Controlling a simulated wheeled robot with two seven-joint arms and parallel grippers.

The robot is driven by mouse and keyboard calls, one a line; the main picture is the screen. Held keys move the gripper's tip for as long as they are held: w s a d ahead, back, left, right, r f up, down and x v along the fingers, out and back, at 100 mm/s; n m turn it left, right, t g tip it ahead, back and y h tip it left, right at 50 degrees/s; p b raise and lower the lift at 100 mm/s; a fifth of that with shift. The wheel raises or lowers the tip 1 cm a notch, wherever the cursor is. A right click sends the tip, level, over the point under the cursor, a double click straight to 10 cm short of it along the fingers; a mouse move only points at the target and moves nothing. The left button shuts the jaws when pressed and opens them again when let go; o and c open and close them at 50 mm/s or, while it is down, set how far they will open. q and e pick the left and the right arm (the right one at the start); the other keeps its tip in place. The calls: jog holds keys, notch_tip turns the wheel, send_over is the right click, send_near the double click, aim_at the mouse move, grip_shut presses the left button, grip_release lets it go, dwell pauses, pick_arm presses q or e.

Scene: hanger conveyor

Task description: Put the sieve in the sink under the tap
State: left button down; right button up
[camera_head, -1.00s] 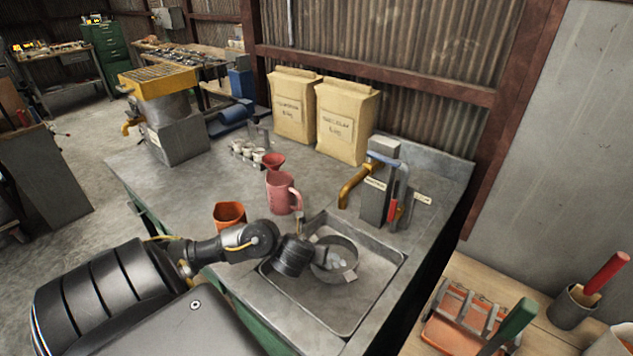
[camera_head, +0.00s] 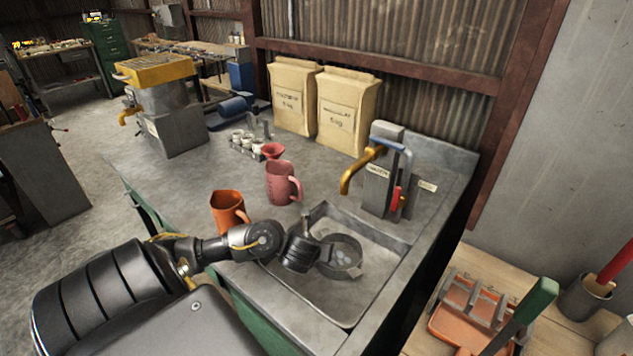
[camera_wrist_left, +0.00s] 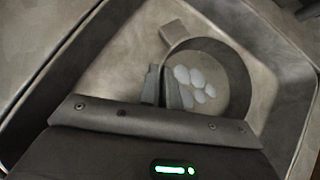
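The sieve (camera_head: 355,243) is a round grey metal pan with several pale stones inside. It is inside the sink (camera_head: 378,300), toward the back left, below the yellow tap (camera_head: 355,175) in the head view. I cannot tell whether it touches the sink bottom. My left gripper (camera_head: 322,255) reaches down into the sink at the left side of the sieve. In the left wrist view its fingers (camera_wrist_left: 167,88) are close together on the near left wall of the sieve (camera_wrist_left: 235,75), whose far tab sticks out. My right gripper is not in view.
A red jug (camera_head: 279,183) and an orange jug (camera_head: 229,210) stand left of the sink. A red funnel (camera_head: 273,151) and small cups stand behind. Two paper bags (camera_head: 347,112) stand at the wall.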

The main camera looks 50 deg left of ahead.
pick_arm(q)
jog(key=c, duration=1.6)
grip_release()
jog(key=shift+r, duration=0.1)
jog(key=shift+s+d+r+p, duration=0.15)
jog(key=shift+r+p, duration=0.15)
jog(key=shift+p, duration=0.15)
jog(key=shift+p+v, duration=3.5)
jog(key=shift+v, duration=2.1)
jog(key=shift+s+f, duration=0.1)
jog(key=shift+f, duration=0.05)
